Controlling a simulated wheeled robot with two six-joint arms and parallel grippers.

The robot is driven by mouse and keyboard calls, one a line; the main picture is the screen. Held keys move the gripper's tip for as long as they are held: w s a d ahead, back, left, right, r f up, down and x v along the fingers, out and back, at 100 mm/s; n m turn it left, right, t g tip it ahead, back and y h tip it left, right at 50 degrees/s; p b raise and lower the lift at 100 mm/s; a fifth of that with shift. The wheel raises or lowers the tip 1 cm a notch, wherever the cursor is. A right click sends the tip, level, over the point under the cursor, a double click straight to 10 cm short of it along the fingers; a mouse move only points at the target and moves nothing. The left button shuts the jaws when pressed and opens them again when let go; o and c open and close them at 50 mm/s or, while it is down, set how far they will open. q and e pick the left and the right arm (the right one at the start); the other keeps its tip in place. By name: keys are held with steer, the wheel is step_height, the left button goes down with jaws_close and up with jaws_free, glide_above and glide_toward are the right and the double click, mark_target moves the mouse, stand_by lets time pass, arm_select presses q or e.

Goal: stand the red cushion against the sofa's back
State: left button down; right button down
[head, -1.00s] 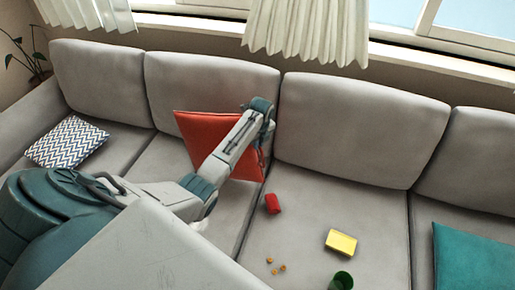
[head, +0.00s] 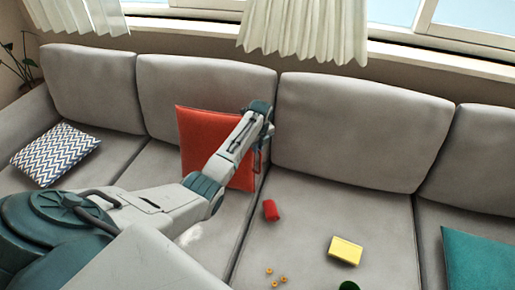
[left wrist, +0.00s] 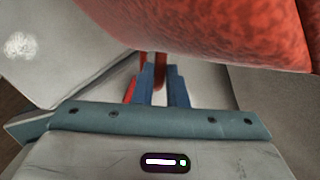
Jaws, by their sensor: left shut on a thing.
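The red cushion (head: 201,137) stands nearly upright on the second seat from the left, in front of the grey sofa back (head: 207,80). Whether it touches the back cannot be told. My left arm crosses in front of its right part. My left gripper (head: 260,163) is at the cushion's right side, small and partly hidden by its wrist in the head view. In the left wrist view the left fingers (left wrist: 162,88) are shut on a narrow red part, and the cushion (left wrist: 215,30) fills the top. My right gripper is not in view.
A zigzag-patterned cushion (head: 55,153) lies on the far left seat and a teal cushion (head: 485,262) on the right seat. A red cup-like object (head: 270,210), a yellow block (head: 345,251), several small orange pieces (head: 276,274) and a dark green object (head: 349,287) lie on the third seat.

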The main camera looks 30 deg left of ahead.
arm_select(q)
steer(key=c, duration=1.4)
jaws_free()
steer(key=r, duration=0.7)
steer(key=s+d+r, duration=0.1)
steer(key=r, duration=0.2)
steer(key=shift+r, duration=0.35)
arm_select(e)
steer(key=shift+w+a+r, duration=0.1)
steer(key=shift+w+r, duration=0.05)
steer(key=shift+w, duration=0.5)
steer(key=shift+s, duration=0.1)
